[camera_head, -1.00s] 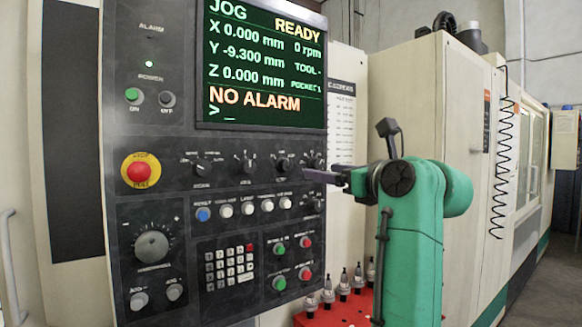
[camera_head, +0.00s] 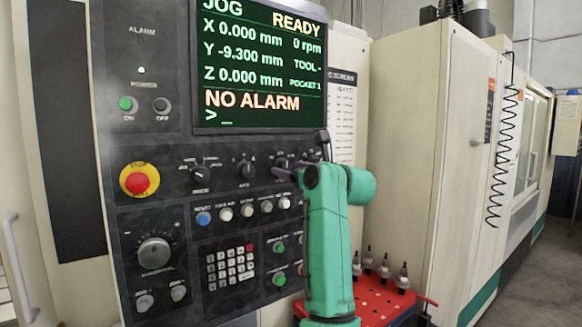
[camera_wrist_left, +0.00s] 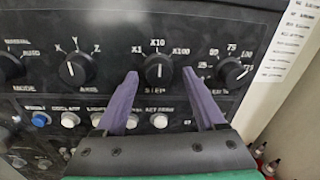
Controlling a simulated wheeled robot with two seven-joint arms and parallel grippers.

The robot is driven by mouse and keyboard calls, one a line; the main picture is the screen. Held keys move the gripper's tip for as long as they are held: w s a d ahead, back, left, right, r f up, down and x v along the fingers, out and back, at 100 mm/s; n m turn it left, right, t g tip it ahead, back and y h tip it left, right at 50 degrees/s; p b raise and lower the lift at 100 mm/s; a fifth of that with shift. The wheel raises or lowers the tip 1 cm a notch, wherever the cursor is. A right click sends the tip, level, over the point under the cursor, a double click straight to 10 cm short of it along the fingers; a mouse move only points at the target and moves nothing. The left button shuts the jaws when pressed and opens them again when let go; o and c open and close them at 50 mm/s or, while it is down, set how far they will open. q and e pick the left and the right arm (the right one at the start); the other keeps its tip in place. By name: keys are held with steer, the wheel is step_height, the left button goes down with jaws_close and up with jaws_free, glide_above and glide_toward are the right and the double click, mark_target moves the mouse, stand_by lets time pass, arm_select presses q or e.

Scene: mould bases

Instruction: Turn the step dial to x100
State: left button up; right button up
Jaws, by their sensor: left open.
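The step dial (camera_wrist_left: 159,69) is a round black knob in the middle of the left wrist view, with X1, X10 and X100 printed around it. Its white mark points up at X10. My left gripper (camera_wrist_left: 160,73) is open, with one purple finger on each side of the dial; I cannot tell whether they touch it. In the head view my left gripper (camera_head: 284,173) is at the step dial (camera_head: 282,161) and partly covers it. My right gripper is not in view.
The axis dial (camera_wrist_left: 76,69) is left of the step dial and the feed dial (camera_wrist_left: 233,71) is right of it. A row of round buttons (camera_wrist_left: 114,120) runs below. A red emergency stop (camera_head: 139,180) is on the panel's left. A red tray (camera_head: 378,300) with tool holders stands lower right.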

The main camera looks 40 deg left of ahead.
arm_select(q)
steer(key=shift+s, duration=0.1)
jaws_close()
steer(key=shift+m, duration=0.4)
steer(key=m, duration=0.3)
steer(key=shift+r+m, duration=0.1)
steer(key=shift+m, duration=0.2)
steer(key=m, duration=0.4)
jaws_free()
